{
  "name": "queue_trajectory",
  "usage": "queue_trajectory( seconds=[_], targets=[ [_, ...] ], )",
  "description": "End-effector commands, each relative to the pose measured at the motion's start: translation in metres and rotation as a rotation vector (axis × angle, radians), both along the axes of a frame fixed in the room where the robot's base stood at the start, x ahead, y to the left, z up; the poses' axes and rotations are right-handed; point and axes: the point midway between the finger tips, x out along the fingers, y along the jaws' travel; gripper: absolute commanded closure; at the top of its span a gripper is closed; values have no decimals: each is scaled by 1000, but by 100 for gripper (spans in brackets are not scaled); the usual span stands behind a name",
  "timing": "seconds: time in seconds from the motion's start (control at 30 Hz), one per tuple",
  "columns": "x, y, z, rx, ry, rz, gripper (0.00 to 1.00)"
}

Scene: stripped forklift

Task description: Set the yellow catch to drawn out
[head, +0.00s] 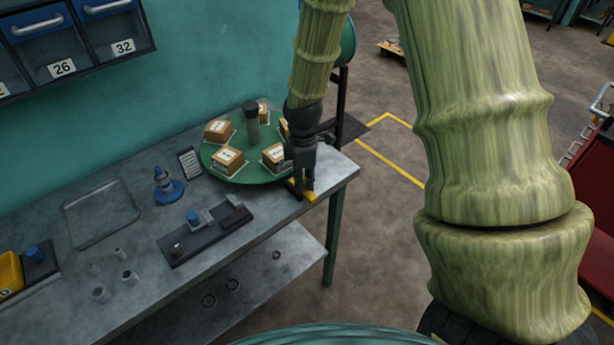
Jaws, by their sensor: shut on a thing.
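The yellow catch (309,196) sits at the right end of the grey workbench (341,174), beside the green round turntable (236,173). Only a small yellow part of it shows below my gripper. My gripper (303,190) is dark, points down and is shut on the catch. The fingers hide most of the catch, so I cannot tell how far it is drawn out.
The turntable carries several small boxes (227,160) and a dark central post (251,123). A black fixture (205,229), a blue-based part (168,189) and an empty tray (102,213) stand to the left. Open floor (385,230) lies right of the bench.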

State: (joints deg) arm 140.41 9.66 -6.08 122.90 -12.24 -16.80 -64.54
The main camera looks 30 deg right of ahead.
Motion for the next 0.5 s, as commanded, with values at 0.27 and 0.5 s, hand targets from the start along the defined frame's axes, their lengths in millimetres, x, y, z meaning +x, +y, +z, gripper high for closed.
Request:
queue_trajectory(
  seconds=[0.27,0.5],
  targets=[
    [-3,1,-1,1,6,0,52],
    [-2,0,1,1,4,0,52]
  ],
)
